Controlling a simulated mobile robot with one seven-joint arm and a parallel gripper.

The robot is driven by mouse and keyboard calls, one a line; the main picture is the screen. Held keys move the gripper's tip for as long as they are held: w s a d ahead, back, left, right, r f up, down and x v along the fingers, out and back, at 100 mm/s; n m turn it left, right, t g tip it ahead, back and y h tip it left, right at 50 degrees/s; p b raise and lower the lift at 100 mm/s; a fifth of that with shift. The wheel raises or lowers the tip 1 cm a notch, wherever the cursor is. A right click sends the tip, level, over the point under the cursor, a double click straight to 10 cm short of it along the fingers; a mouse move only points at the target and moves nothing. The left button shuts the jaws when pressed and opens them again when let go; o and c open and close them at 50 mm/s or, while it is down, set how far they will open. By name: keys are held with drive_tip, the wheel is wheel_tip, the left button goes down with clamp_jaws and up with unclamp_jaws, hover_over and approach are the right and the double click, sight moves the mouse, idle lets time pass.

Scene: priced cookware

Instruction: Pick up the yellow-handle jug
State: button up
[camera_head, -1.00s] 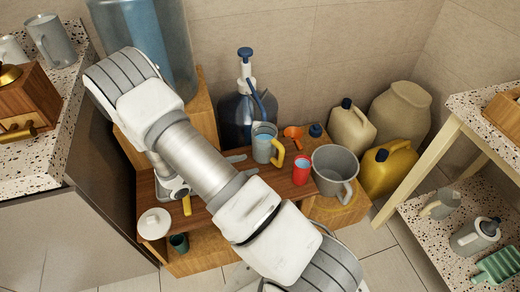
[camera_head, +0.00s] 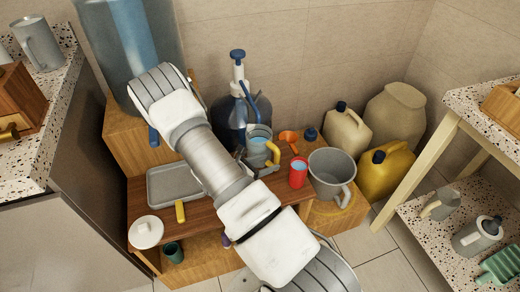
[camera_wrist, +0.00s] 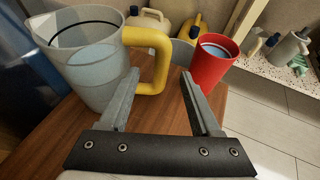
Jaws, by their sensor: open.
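The yellow-handle jug (camera_head: 257,147) is a grey jug standing upright on the wooden table, partly hidden by my gripper in the head view. In the wrist view the jug (camera_wrist: 88,68) fills the upper left, with its yellow handle (camera_wrist: 152,85) facing right. My gripper (camera_wrist: 160,78) is open, and the handle shows between its two fingers in the picture. I cannot tell how far the fingertips reach around it. In the head view my gripper (camera_head: 258,168) is at the near side of the jug.
A red cup (camera_head: 298,173) stands right of the jug, close to the right finger in the wrist view (camera_wrist: 208,62). A large grey jug (camera_head: 332,168) is further right. A blue pump bottle (camera_head: 232,118) stands behind. A grey tray (camera_head: 170,184) lies left.

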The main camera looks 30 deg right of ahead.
sight(275, 160)
drive_tip(key=x, duration=0.2)
drive_tip(key=b+x, duration=0.1)
drive_tip(key=x, duration=0.2)
drive_tip(key=shift+d+r+b, duration=0.15)
drive_tip(key=shift+r+b, duration=0.1)
drive_tip(key=shift+b, duration=0.05)
clamp_jaws()
idle(1.0)
